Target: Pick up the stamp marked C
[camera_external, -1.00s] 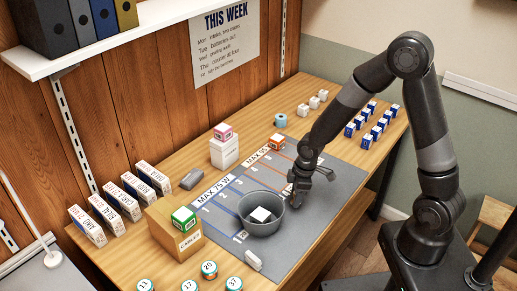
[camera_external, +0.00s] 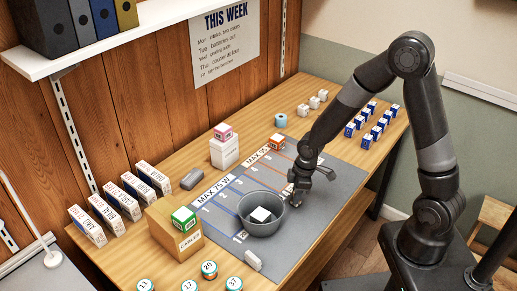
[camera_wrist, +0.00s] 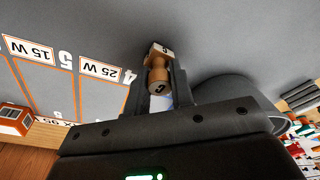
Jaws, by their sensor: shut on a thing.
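The stamp (camera_wrist: 158,76) is a small wooden piece with a rounded body and a pale square end. It bears a dark mark that looks like a C, seen at an angle. It sits between the two fingers of my gripper (camera_wrist: 158,92) in the wrist view, and the fingers are shut on it. In the external view my gripper (camera_external: 297,199) is low over the grey mat (camera_external: 318,215), to the right of the grey bowl (camera_external: 279,223). The stamp is too small and hidden to make out there.
An orange box (camera_external: 276,142) stands on the mat's far side. Several blue-and-white boxes (camera_external: 366,141) stand at the right. The mat right of the bowl is clear.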

